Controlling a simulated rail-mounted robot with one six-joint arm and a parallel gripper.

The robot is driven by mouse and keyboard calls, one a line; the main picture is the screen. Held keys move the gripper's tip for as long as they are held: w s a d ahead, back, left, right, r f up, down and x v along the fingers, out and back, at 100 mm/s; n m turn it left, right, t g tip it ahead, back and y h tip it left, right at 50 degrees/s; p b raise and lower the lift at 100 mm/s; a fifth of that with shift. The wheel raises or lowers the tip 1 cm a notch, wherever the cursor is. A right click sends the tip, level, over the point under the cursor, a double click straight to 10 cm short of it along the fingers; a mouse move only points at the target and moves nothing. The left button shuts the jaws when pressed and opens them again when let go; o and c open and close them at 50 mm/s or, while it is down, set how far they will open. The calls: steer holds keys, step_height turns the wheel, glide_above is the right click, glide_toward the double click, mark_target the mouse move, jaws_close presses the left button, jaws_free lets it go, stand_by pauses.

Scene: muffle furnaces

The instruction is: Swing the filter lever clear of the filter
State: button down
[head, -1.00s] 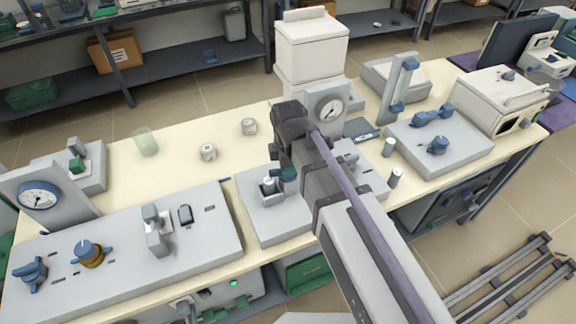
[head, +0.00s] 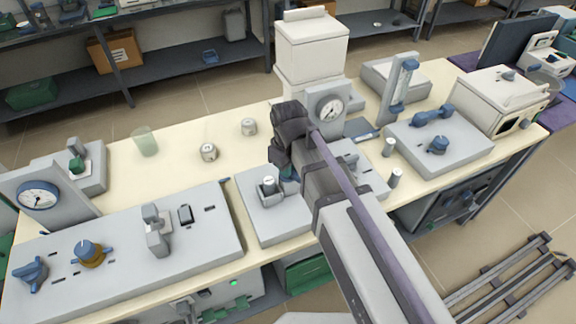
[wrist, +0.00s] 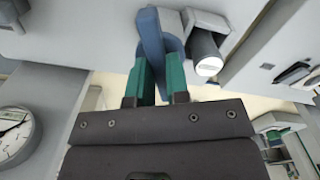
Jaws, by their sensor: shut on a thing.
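The filter lever (wrist: 151,38) is a blue bar in the wrist view. My gripper (wrist: 160,78) has its two green fingers on either side of it, shut on it. The filter (wrist: 207,52), a white-ended cylinder in a grey holder, is just right of the lever there, with a narrow gap showing between them. In the head view the filter (head: 269,183) stands upright on a grey block, and my gripper (head: 287,174) is just to its right. My dark gripper body hides most of the lever in that view.
A dial gauge (head: 331,109) stands behind my gripper, below a white box (head: 311,50). A long grey panel (head: 120,250) with knobs lies to the left.

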steer(key=m, duration=0.4)
steer(key=shift+m, duration=0.3)
stand_by(0.3)
steer(key=c, duration=1.1)
jaws_free()
step_height(320, 180, up, 11)
steer(key=p, duration=1)
steer(key=shift+p, duration=0.4)
steer(key=shift+f, duration=0.1)
